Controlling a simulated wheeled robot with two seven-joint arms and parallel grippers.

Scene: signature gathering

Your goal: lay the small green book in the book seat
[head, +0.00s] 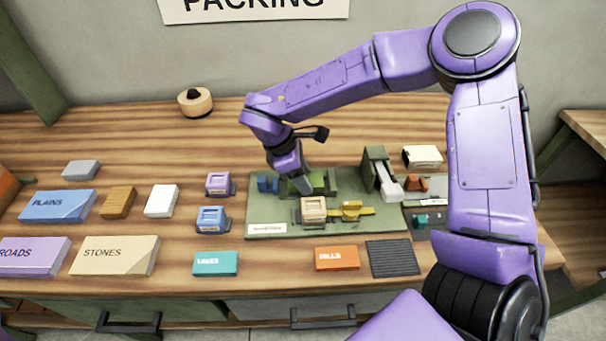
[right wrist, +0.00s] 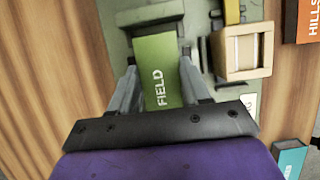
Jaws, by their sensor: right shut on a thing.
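The small green book, lettered FIELD (right wrist: 155,62), lies between the two fingers of my right gripper (right wrist: 158,88) in the right wrist view. The gripper is shut on it. In the head view my right gripper (head: 300,184) points down over the green mat (head: 262,211), and the book (head: 319,183) shows partly beside the fingers. Dark green raised pieces, which look like the book seat (right wrist: 150,14), stand at the book's far end in the wrist view. I cannot tell whether the book touches the seat's floor. My left gripper is out of view.
Books lie at the left; the front edge holds LAKES (head: 215,263) and HILLS (head: 337,258).

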